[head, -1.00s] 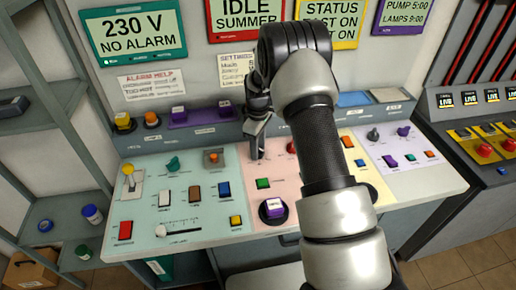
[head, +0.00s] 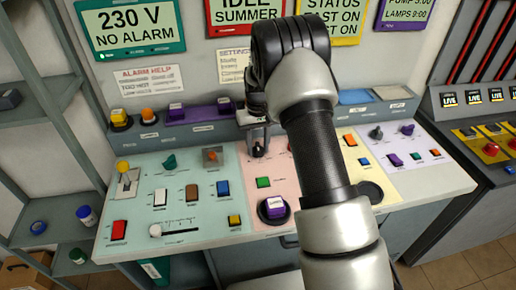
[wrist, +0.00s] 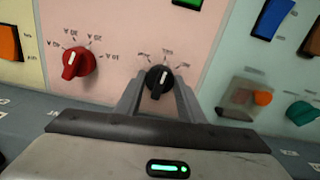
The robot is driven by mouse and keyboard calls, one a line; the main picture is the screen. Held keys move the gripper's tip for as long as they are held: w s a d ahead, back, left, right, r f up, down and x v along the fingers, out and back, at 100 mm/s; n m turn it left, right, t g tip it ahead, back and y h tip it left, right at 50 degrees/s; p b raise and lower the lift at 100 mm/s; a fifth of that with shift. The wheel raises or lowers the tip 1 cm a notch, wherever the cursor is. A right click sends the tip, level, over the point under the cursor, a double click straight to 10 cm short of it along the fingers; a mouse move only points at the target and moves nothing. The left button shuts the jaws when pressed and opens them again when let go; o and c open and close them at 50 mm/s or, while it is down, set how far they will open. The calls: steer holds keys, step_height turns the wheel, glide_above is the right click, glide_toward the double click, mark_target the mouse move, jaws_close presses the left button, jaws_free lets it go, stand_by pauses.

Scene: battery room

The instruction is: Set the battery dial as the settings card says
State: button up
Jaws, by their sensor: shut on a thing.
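A black dial (wrist: 159,82) with a white pointer mark sits on the pink panel section in the wrist view. Three small labels surround it, upside down and too small to read surely; the mark points roughly at the middle one. My gripper (wrist: 158,90) has a finger on each side of the dial and is shut on it. In the head view my gripper (head: 258,138) points down at the pink section, and my arm hides part of it. The settings card (head: 232,66) hangs on the wall, partly covered by my arm; its lines are not readable.
A red dial (wrist: 77,63) with ampere marks is beside the black dial. A green button (head: 263,182) and a purple-and-white button (head: 273,209) are nearer the console's front. A wall screen (head: 130,28) reads 230 V, NO ALARM. A ledge with buttons (head: 177,113) runs behind the panel.

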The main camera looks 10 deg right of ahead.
mark_target(258, 146)
steer(key=m, duration=0.3)
steer(key=shift+m+b, duration=0.3)
steer(key=shift+m, duration=2)
steer(key=o, duration=1)
steer(key=shift+o, duration=0.2)
step_height(258, 146, up, 18)
steer(key=shift+f, duration=0.25)
